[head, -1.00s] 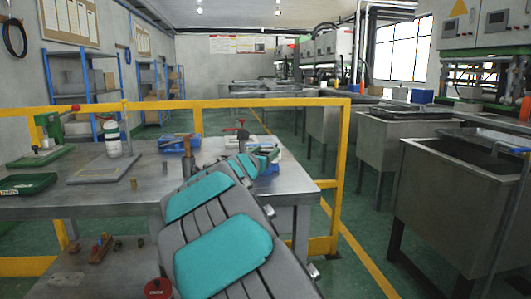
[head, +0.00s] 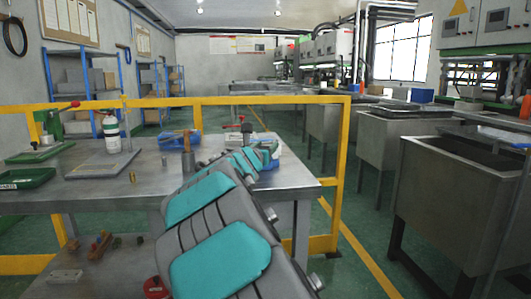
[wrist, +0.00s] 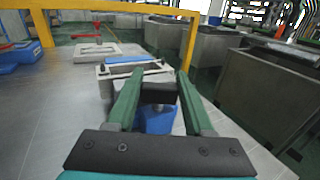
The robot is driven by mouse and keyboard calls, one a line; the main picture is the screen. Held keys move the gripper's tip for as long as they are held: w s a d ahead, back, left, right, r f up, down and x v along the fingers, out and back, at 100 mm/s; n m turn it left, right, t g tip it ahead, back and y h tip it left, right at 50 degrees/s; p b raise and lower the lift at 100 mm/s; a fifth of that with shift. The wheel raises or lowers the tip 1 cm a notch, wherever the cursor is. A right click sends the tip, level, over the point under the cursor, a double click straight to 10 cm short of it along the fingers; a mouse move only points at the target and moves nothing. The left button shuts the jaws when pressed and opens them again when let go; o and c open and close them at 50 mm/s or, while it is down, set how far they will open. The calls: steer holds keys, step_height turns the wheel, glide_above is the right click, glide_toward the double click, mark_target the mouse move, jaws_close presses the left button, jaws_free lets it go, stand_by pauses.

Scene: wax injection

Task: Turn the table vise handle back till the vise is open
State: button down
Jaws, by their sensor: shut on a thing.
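The table vise (wrist: 157,119) is blue and stands on the grey metal table, directly in front of my gripper in the wrist view. In the head view its blue side (head: 268,163) shows only partly behind my arm. My gripper (wrist: 158,88) has its two green fingers on either side of a dark block at the vise and is shut on it. I take this for part of the vise handle, though its shape is mostly hidden. Just beyond lies a pale bar with dark ends (wrist: 133,68). How far the vise jaws stand apart cannot be told.
The table (head: 100,195) also holds a green tray (head: 24,178), a grey plate (head: 104,164), a white bottle (head: 112,132) and a blue box (head: 180,141). A yellow rail (head: 300,101) runs behind it. Metal tanks (head: 445,190) stand to the right across a floor aisle.

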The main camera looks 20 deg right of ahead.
steer(key=b, duration=0.1)
steer(key=n+t+b, duration=0.1)
steer(key=b, duration=0.1)
steer(key=shift+s+d+f+y, duration=0.15)
steer(key=shift+d+f+y, duration=0.05)
steer(key=shift+f+y, duration=0.2)
steer(key=n+t+y+b, duration=0.1)
steer(key=y+b, duration=0.1)
steer(key=b, duration=0.3)
steer(key=shift+f+n, duration=0.15)
steer(key=shift+n, duration=0.15)
steer(key=n+t+y+b, duration=0.1)
steer(key=y+b, duration=0.1)
steer(key=b, duration=0.2)
steer(key=shift+a+r+n+t+y+b, duration=0.1)
steer(key=shift+r+n+t+y+b, duration=0.1)
steer(key=shift+n+y+b, duration=0.3)
steer(key=shift+a+r+n+t+y+b, duration=0.1)
steer(key=shift+n+t+y+b, duration=0.15)
steer(key=shift+y+b, duration=0.3)
steer(key=shift+n+y, duration=0.25)
steer(key=shift+c, duration=1.4)
jaws_free()
steer(key=shift+r, duration=0.15)
